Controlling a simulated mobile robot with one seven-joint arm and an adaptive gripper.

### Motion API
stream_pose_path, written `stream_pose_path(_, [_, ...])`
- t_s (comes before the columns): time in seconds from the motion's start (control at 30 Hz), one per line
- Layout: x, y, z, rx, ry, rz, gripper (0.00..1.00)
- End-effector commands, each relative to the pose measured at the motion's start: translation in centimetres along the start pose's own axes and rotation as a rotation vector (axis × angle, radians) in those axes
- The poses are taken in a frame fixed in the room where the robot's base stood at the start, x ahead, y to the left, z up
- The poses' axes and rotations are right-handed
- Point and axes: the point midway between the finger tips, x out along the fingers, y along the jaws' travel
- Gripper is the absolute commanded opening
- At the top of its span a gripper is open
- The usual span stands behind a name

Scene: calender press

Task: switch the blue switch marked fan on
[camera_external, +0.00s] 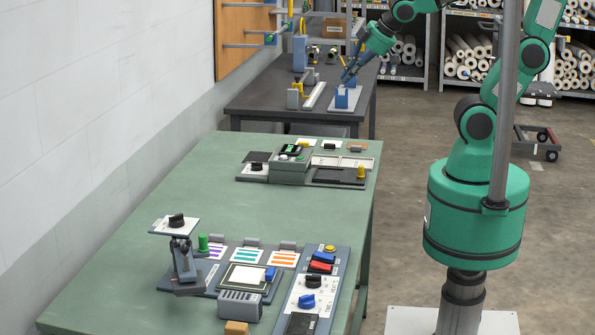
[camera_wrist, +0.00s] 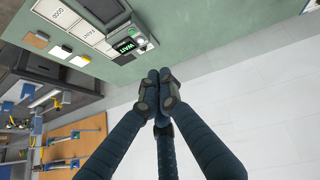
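Several blue controls show in the external view, but no fan marking is legible. A blue switch (camera_external: 322,257) sits just behind a red one (camera_external: 319,267) on the right panel of the near green table. Another small blue piece (camera_external: 271,273) stands beside a screen unit, and a blue knob (camera_external: 306,300) lies nearer. My gripper (camera_external: 346,78) is far from these, above the dark back table near a blue block on a pale plate (camera_external: 342,98). In the wrist view my gripper (camera_wrist: 160,78) has its fingertips together, with nothing seen between them.
The green table (camera_external: 150,225) carries a raised knob stand (camera_external: 183,255) at front left and a console (camera_external: 291,165) at the back. The console shows WAIT in the wrist view (camera_wrist: 126,47). The dark back table (camera_external: 260,95) holds several fixtures. A white wall borders the left.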

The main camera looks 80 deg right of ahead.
Motion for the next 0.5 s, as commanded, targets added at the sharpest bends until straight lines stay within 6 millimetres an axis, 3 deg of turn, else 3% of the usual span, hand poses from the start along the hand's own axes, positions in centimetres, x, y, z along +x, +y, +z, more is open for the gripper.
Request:
stream_pose_path(0.27, [6.3, -2.7, -5.0, -0.254, 0.109, -0.003, 0.0])
stream_pose_path(0.5, [11.2, -8.3, -7.8, -0.477, 0.215, -0.084, 0.0])
